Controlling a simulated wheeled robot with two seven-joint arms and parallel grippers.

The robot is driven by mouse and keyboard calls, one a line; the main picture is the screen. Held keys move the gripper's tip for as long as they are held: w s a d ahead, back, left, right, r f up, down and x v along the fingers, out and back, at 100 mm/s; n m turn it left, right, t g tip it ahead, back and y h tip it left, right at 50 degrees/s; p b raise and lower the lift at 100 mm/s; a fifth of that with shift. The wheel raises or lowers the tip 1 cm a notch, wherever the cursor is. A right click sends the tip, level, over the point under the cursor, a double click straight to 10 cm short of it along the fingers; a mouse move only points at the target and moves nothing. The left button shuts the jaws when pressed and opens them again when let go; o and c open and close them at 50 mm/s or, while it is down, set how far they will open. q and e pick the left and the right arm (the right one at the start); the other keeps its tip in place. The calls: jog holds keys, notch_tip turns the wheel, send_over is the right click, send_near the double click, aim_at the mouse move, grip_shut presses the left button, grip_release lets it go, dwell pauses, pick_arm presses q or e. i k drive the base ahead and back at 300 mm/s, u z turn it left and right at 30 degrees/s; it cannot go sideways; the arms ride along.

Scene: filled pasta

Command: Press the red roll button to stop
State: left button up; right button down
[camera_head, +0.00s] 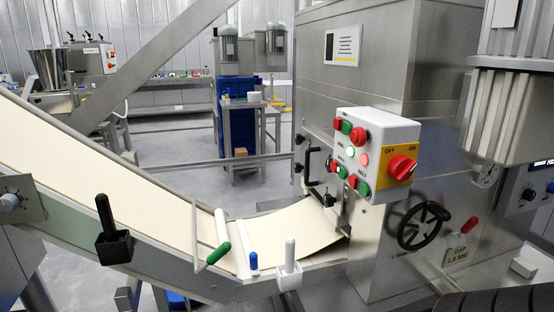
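A white control box (378,122) is fixed to the steel machine at right of centre. Its front face has red and green push buttons. A large red button (360,135) is in the upper row beside a green button (346,127). A white light (350,151) and a pinkish-red light (362,159) are in the middle. The small labels are too blurred to tell which button is the roll button. Neither of my grippers is in view.
A red rotary switch (402,167) sits on the box's yellow side plate, marked OFF and ON. A black handwheel (423,226) is below it. A cream dough belt (130,185) slopes down from the left, with coloured handles along its near edge. Open floor lies behind.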

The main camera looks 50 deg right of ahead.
aim_at(334, 164)
jog(key=z, duration=0.45)
jog(key=i, duration=0.85)
jog(key=z, duration=0.75)
